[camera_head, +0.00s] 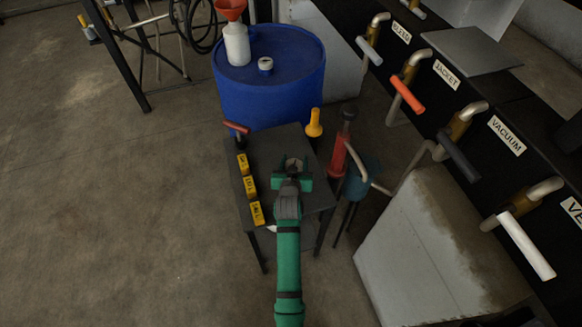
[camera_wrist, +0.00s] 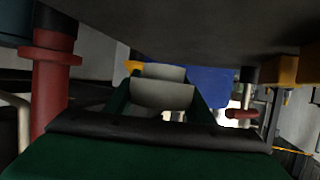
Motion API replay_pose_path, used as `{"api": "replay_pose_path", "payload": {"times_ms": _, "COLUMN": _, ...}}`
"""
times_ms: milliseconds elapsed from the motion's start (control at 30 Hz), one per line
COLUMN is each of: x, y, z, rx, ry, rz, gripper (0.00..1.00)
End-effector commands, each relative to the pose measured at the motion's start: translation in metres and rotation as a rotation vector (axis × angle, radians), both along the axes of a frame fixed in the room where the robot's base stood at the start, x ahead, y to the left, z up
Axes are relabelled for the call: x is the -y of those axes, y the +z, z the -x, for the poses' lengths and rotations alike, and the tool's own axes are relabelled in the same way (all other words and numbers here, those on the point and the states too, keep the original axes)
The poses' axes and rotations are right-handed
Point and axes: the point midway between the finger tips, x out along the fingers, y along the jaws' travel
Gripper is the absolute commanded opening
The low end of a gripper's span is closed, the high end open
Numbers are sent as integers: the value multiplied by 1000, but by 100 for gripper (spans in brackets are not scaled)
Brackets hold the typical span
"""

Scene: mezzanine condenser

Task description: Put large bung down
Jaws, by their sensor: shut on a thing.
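A pale grey, stepped round piece that I take as the large bung (camera_wrist: 162,93) sits between the green fingers of my gripper (camera_head: 292,168) in the wrist view. In the head view it shows only as a small greyish shape (camera_head: 293,164) at the fingertips. My gripper is shut on it, above the middle of a small dark-topped table (camera_head: 268,150). The wrist view looks upside down, with the dark tabletop (camera_wrist: 230,25) across its top. I cannot tell whether the bung touches the tabletop.
Yellow labelled blocks (camera_head: 250,187) line the table's left edge. A red-handled tool (camera_head: 237,128) and a yellow piece (camera_head: 314,122) stand at its far corners. A blue drum (camera_head: 268,85) is behind, a red pump (camera_head: 338,155) right. Bare tabletop lies left of my gripper.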

Motion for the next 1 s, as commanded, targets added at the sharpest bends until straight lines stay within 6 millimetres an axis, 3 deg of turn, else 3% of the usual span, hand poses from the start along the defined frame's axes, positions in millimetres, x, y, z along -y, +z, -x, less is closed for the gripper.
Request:
{"api": "replay_pose_path", "payload": {"times_ms": 433, "x": 0, "y": -43, "z": 0, "rx": 0, "ry": 1, "rz": 0, "gripper": 26}}
{"api": "replay_pose_path", "payload": {"times_ms": 800, "x": -3, "y": -47, "z": 0, "rx": 0, "ry": 4, "rz": 0, "gripper": 26}}
{"api": "replay_pose_path", "payload": {"times_ms": 833, "x": -4, "y": -46, "z": 0, "rx": 0, "ry": 5, "rz": 0, "gripper": 56}}
{"api": "replay_pose_path", "payload": {"times_ms": 867, "x": -4, "y": -46, "z": 0, "rx": 1, "ry": 5, "rz": 0, "gripper": 63}}
{"api": "replay_pose_path", "payload": {"times_ms": 900, "x": -4, "y": -46, "z": 0, "rx": 0, "ry": 5, "rz": 0, "gripper": 67}}
{"api": "replay_pose_path", "payload": {"times_ms": 1000, "x": -4, "y": -46, "z": 0, "rx": 0, "ry": 6, "rz": 0, "gripper": 67}}
